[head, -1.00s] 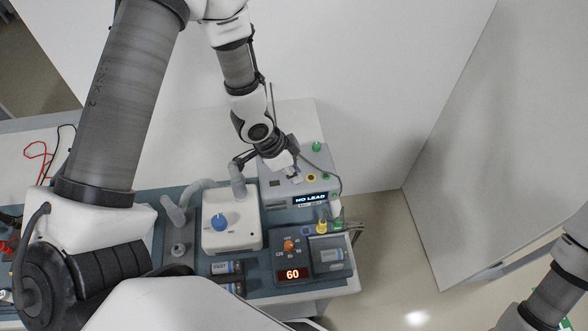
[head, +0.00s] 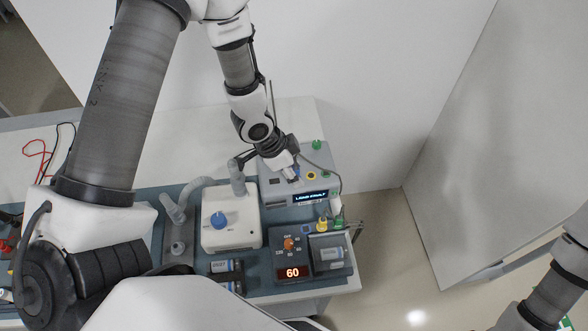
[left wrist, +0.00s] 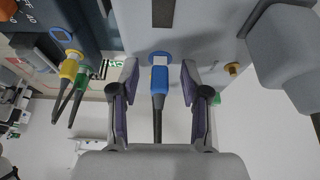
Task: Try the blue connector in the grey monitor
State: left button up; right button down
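The grey monitor (head: 272,190) stands at the back right of the bench, and its lit display (head: 311,196) seems to read "LEAD FAULT". The blue connector (left wrist: 158,82) has its tip at the blue-ringed socket (left wrist: 160,57) of the monitor in the left wrist view, with its dark cable trailing back. It looks seated and straight. My left gripper (left wrist: 158,85) is open around it, with a gap on both sides between fingers and connector. In the head view my left gripper (head: 290,172) is over the monitor. My right gripper is out of view.
A yellow plug (left wrist: 69,66) and a green plug (left wrist: 82,72) with dark cables sit beside an empty blue ring (left wrist: 62,35). A white box with a blue knob (head: 218,220) and a dark unit showing 60 (head: 292,272) stand close by.

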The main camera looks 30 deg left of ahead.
pick_arm(q)
jog(key=v, duration=1.2)
jog(key=shift+f, duration=0.1)
